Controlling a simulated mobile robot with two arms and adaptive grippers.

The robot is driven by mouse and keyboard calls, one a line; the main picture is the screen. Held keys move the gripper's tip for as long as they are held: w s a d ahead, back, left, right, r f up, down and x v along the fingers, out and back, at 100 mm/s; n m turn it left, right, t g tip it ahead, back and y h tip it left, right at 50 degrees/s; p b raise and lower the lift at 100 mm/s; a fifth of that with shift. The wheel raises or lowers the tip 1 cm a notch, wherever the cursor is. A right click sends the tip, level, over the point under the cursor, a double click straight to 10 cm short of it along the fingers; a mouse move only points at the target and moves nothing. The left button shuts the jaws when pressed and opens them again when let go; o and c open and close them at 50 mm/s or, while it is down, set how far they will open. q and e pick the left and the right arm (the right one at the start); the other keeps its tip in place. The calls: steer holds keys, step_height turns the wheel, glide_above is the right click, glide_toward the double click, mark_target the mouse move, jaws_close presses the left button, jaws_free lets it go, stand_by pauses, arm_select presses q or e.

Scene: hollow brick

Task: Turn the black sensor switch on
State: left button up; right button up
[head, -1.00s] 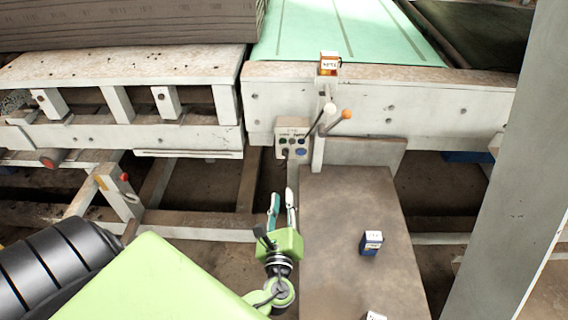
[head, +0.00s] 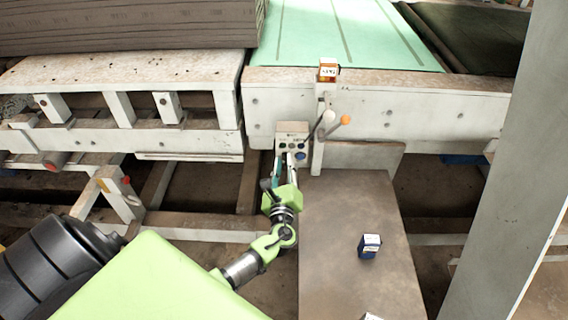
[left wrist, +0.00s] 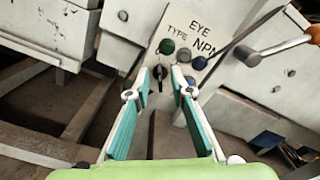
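The black sensor switch (left wrist: 160,74) is a small black knob on a white control panel (left wrist: 203,42) lettered TYPE, EYE and NPN. In the head view the panel (head: 292,130) hangs on the machine's front, and the switch is hidden or too small to make out. My left gripper (head: 284,160) is just in front of the panel's lower part. In the left wrist view my left gripper (left wrist: 159,92) is open and empty, and the knob shows between its two teal-padded fingers. I cannot tell whether they touch it. My right gripper is in neither view.
Green, grey and blue buttons sit beside the switch. Levers with white (head: 329,116) and orange (head: 345,120) knobs stick out right of the panel. A small orange box (head: 328,70) stands above. A blue box (head: 369,246) lies on the brown surface (head: 345,220) at right.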

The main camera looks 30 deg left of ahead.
arm_select(q)
jaws_close()
steer(key=shift+m, duration=0.3)
steer(key=m+p, duration=0.2)
steer(key=m, duration=0.3)
steer(key=shift+w+r+p, duration=0.1)
steer(key=shift+r+p, duration=0.05)
steer(key=shift+p, duration=0.15)
steer(key=shift+d+m+p, duration=0.15)
steer(key=shift+m+p, duration=1.05)
steer(key=shift+m, duration=2.1)
